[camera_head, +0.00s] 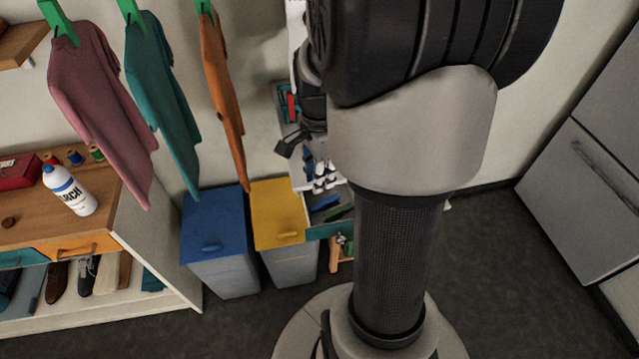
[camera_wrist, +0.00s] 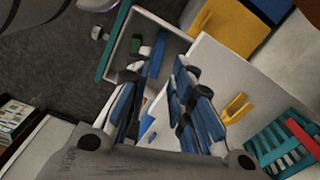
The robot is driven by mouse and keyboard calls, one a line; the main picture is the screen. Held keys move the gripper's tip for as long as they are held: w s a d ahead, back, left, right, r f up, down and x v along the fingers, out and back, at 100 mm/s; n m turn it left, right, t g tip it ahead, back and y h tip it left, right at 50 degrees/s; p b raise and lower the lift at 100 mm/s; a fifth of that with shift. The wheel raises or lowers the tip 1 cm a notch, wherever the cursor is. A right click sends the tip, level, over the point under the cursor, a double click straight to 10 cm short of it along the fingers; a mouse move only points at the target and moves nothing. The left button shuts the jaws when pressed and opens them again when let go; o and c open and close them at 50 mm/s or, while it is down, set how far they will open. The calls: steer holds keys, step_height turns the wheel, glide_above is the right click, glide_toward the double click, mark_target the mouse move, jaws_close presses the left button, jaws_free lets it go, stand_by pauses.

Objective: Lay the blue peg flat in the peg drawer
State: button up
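The peg drawer (camera_head: 318,233) is pulled out, with a teal front that also shows in the wrist view (camera_wrist: 116,42). A blue peg (camera_head: 325,203) lies in it beside a green peg (camera_head: 341,213). In the wrist view the blue peg (camera_wrist: 158,51) looks flat along the drawer, with the green peg (camera_wrist: 136,46) to its left; its near end is partly hidden by my fingers. My gripper (camera_wrist: 155,72) is open, its fingers apart with nothing held between the tips.
A yellow-lidded bin (camera_head: 277,205) and a blue-lidded bin (camera_head: 213,215) stand left of the drawer. Shirts (camera_head: 160,90) hang above them. A teal rack with a red item (camera_wrist: 300,135) is at the right in the wrist view. A grey cabinet (camera_head: 580,190) stands at the right.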

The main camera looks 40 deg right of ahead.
steer(key=s+a+r+n+t, duration=0.1)
steer(key=a+r+n+t, duration=0.1)
steer(key=a+r+n, duration=0.65)
steer(key=s+a+r+n+t, duration=0.2)
steer(key=s+a+r+n, duration=0.2)
steer(key=s+a+n, duration=0.4)
steer(key=a+n, duration=0.3)
steer(key=n, duration=0.1)
steer(key=shift+s+a+r+n+t, duration=0.2)
steer(key=shift+a+r+n+t, duration=0.1)
steer(key=shift+a+r+n, duration=0.1)
